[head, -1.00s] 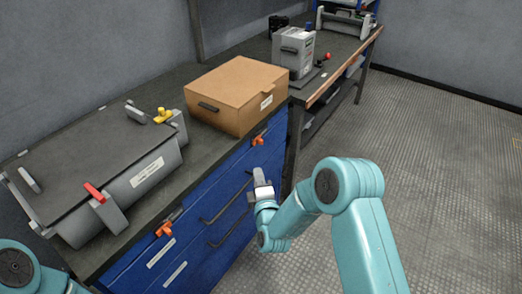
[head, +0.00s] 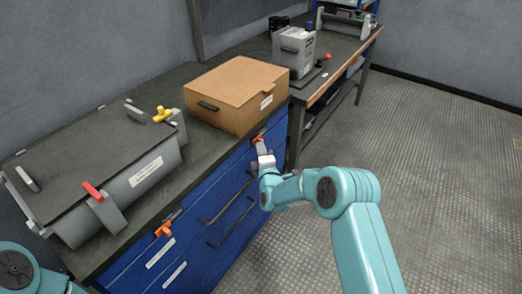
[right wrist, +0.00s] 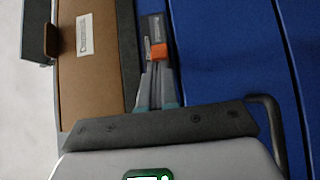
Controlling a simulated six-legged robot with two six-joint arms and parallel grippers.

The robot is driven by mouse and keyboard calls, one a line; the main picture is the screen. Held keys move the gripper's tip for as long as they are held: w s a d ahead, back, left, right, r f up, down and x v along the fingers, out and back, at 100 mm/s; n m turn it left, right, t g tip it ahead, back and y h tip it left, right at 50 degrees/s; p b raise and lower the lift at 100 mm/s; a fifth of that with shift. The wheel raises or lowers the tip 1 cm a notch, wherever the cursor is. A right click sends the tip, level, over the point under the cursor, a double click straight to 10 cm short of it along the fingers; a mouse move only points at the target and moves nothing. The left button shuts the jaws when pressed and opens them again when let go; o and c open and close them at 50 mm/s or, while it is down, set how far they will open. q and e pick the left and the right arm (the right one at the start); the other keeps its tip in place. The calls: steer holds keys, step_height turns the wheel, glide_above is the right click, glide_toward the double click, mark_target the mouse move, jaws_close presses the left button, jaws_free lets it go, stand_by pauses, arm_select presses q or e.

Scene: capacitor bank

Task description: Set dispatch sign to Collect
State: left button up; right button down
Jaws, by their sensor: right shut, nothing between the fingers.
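A small orange tab (head: 258,138) sits on the blue cabinet's front near the top edge, below the cardboard box. In the right wrist view the orange tab (right wrist: 158,50) lies beside a small plate with a pale label (right wrist: 157,27); its text is too small to read. My right gripper (head: 261,146) is shut and empty, its fingertips right at the tab; I cannot tell whether they touch it. The fingers also show in the right wrist view (right wrist: 156,72), pointing at the tab. A second orange tab (head: 163,230) is farther left on the cabinet front. My left gripper is out of view.
The cardboard box (head: 235,90) stands on the worktop above the tab. A grey case (head: 135,185) with red and yellow latches lies to the left. Dark drawer handles (head: 228,200) stick out below my right gripper. The floor (head: 440,170) to the right is clear.

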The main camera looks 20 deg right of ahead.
steer(key=w+d+b, duration=0.1)
steer(key=d+b, duration=0.1)
steer(key=w+d+b, duration=0.2)
steer(key=shift+w+d+r, duration=0.15)
steer(key=shift+d+r, duration=0.05)
steer(key=shift+d, duration=0.05)
steer(key=shift+b, duration=0.3)
